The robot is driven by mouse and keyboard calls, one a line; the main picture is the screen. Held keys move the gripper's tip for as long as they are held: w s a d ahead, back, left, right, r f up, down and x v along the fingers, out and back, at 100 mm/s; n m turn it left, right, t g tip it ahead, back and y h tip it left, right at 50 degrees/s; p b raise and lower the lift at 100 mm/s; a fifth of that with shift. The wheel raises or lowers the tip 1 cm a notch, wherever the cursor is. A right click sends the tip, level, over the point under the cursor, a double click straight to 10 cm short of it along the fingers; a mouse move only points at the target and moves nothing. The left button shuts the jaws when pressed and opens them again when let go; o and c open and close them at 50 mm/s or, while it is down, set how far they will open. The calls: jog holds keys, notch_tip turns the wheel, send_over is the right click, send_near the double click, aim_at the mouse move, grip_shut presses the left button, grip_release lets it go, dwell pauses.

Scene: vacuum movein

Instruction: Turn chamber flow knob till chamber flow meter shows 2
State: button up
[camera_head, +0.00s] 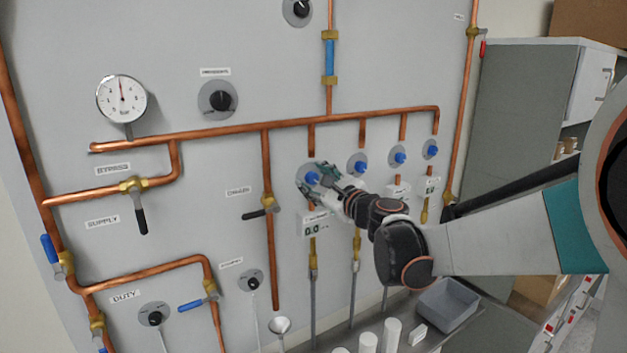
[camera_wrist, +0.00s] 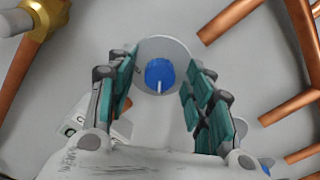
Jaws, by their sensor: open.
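The leftmost blue knob (camera_head: 311,178) sits on a round grey plate on the wall panel, above a white meter (camera_head: 313,228) whose display seems to read 0.0. The label over that display is too small to read surely. In the wrist view the blue knob (camera_wrist: 160,74) has a pale pointer line running down from its middle. My gripper (camera_head: 323,174) is at this knob. In the wrist view my gripper (camera_wrist: 158,92) is open, its green-padded fingers on either side of the knob with gaps. Part of a white label (camera_wrist: 80,122) shows behind the left finger.
Several more blue knobs, such as the neighbouring one (camera_head: 358,162), line up to the right. Copper pipes (camera_head: 270,130) run above and beside them. A round gauge (camera_head: 122,98) is at upper left. A grey bin (camera_head: 447,304) and white cylinders (camera_head: 392,334) stand below.

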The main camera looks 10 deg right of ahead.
jog(key=c, duration=1.1)
jog(key=shift+n, duration=0.3)
jog(key=n+b, duration=0.1)
jog(key=n, duration=0.2)
jog(key=shift+n, duration=0.3)
jog(key=n, duration=0.4)
jog(key=shift+f+n+b, duration=0.1)
jog(key=shift+n+b, duration=0.2)
jog(key=n, duration=0.4)
jog(key=shift+f+n+b, duration=0.1)
jog(key=shift+n+b, duration=0.35)
jog(key=shift+n, duration=2.05)
jog(key=shift+s, duration=0.1)
